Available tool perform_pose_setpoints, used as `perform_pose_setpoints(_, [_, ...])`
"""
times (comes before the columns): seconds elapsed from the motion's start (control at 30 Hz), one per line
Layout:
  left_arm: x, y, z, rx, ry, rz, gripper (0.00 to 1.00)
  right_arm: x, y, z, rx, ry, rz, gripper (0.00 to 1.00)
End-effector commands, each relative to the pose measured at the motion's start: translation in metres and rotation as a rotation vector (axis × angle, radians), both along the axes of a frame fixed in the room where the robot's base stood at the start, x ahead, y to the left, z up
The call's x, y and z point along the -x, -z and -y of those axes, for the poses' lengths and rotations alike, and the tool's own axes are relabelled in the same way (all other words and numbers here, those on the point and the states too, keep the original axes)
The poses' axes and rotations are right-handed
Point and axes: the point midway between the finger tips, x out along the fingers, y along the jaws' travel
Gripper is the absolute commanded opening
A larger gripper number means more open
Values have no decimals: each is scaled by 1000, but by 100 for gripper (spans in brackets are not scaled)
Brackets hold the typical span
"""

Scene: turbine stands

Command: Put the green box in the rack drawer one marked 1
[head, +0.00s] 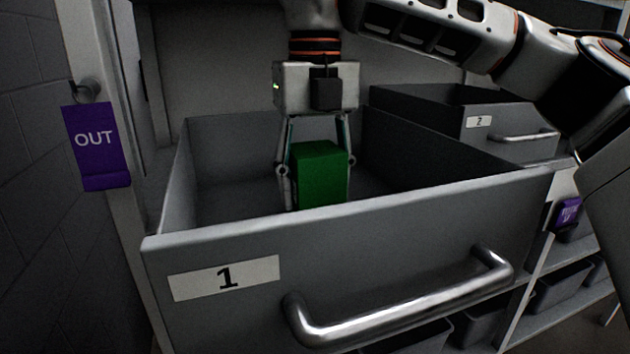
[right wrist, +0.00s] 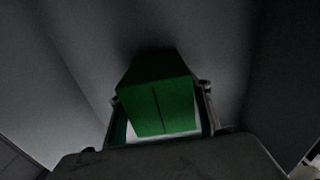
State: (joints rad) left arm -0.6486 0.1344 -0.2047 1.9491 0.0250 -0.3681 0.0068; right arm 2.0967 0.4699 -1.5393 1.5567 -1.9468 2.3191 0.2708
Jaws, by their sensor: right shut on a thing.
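The green box (head: 320,173) is between the fingers of my right gripper (head: 318,178), inside the walls of the open grey drawer marked 1 (head: 390,250). My right gripper is shut on the box and points down from above. The box's lower edge is hidden behind the drawer front, so I cannot tell whether it touches the drawer floor. In the right wrist view the green box (right wrist: 158,98) sits between the fingertips with grey drawer walls around it. My left gripper is not in view.
Drawer 2 (head: 478,123) stands open behind to the right. A purple OUT sign (head: 97,146) hangs at the left on the rack post. Drawer 1's silver handle (head: 400,308) sticks out in front. Grey bins (head: 563,288) stand on shelves at lower right.

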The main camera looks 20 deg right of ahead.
Motion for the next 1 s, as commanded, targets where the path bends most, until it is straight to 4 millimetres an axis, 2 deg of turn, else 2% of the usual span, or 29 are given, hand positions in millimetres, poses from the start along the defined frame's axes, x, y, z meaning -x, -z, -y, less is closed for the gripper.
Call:
perform_pose_setpoints(0.6, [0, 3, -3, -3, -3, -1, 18, 0, 6, 0, 0, 1, -1, 9])
perform_pose_setpoints(0.63, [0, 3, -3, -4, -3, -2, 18, 0, 6, 0, 0, 1, 0, 53])
perform_pose_setpoints(0.7, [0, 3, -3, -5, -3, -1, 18, 0, 5, 0, 0, 1, 0, 67])
perform_pose_setpoints(0.93, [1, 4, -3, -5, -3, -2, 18, 0, 5, 0, 0, 1, 0, 67])
perform_pose_setpoints(1.0, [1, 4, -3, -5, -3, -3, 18, 0, 6, 0, 0, 1, -1, 73])
